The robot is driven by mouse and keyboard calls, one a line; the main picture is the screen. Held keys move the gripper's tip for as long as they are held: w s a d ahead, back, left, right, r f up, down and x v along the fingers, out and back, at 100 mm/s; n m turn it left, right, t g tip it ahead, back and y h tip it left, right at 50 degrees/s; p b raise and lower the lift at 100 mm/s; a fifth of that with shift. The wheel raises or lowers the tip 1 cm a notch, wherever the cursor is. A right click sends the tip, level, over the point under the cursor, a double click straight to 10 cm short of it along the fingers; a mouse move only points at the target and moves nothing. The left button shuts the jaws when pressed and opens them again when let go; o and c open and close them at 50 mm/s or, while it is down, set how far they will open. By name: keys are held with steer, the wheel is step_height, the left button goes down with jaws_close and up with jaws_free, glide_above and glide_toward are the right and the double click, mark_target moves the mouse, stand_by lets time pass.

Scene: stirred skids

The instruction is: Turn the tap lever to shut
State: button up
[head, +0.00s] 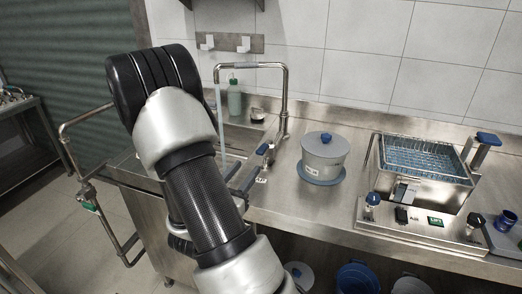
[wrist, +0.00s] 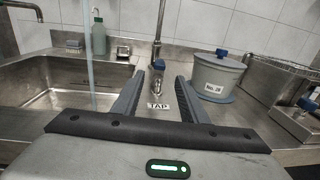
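The tap (head: 285,95) is a tall bent metal pipe beside the sink, and a thin stream of water (head: 219,118) runs from its spout. Its lever has a blue grip (head: 262,149), which also shows small and dark blue in the wrist view (wrist: 158,65). My gripper (wrist: 159,82) is open and empty. Its two grey fingers point at the tap base, with the lever seen between and beyond their tips; I see no contact. A "TAP" label (wrist: 158,106) lies on the counter between the fingers. In the head view my arm hides part of the sink.
A lidded grey pot (head: 324,155) marked "No. 28" stands right of the tap. A metal bath with a basket (head: 422,160) is further right. The sink basin (wrist: 65,85) lies left. A green bottle (wrist: 98,37) stands behind it. Bare counter (head: 285,195) lies in front of the pot.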

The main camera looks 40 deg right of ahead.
mark_target(259, 153)
steer(key=x, duration=1.3)
steer(key=shift+a, duration=0.1)
jaws_close()
